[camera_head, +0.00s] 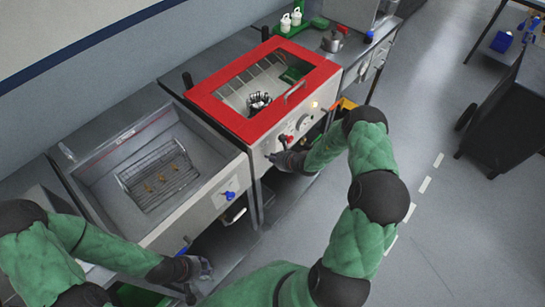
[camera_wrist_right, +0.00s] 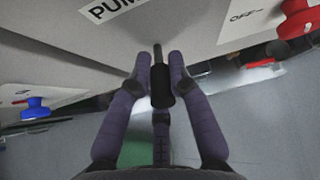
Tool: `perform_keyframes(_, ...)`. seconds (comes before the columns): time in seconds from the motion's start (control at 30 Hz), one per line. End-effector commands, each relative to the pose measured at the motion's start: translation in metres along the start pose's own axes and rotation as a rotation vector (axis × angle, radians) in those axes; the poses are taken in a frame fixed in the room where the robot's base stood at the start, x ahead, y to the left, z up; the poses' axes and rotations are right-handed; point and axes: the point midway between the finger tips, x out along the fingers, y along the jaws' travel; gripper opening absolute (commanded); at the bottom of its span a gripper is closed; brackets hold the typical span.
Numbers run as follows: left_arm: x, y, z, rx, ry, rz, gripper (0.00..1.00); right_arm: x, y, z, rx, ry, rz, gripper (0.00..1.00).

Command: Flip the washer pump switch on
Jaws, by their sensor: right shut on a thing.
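The washer is a grey cabinet with a red-framed window lid (camera_head: 245,132). In the right wrist view, a label (camera_wrist_right: 108,8) beginning "PUM" sits on its front panel. Below it, the pump switch, a black-sleeved lever (camera_wrist_right: 160,88) on a thin metal stem, sticks out from the panel. My right gripper (camera_wrist_right: 160,78) has its purple fingers shut around the lever. In the head view my right gripper (camera_head: 287,160) is at the washer's front, and the lever is mostly hidden there. My left gripper (camera_head: 200,268) is low by the sink's front; its fingers are too small to read.
A red knob (camera_wrist_right: 300,18) beside an "OFF" label is right of the lever; a blue knob (camera_wrist_right: 35,108) is at left. A sink basin (camera_head: 88,178) holding a wire rack stands left of the washer. A dark cart (camera_head: 510,115) stands at far right, with open floor between.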

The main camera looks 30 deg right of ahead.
Motion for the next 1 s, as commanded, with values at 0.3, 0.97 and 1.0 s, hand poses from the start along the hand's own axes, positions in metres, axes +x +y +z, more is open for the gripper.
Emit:
perform_keyframes(0.3,-0.0062,0.0022,0.0002,0.0,0.0,0.0,0.4,-0.0005,-0.0018,0.0028,-0.002,0.076,0.012,0.0)
perform_keyframes(0.97,-0.0065,0.0023,0.0002,0.0,0.0,0.0,0.4,-0.0002,-0.0017,0.0037,-0.003,0.078,0.014,0.43)
perform_keyframes(1.0,-0.0064,0.0023,0.0002,0.0,0.0,0.0,0.4,-0.0002,-0.0016,0.0036,-0.003,0.078,0.014,0.43)
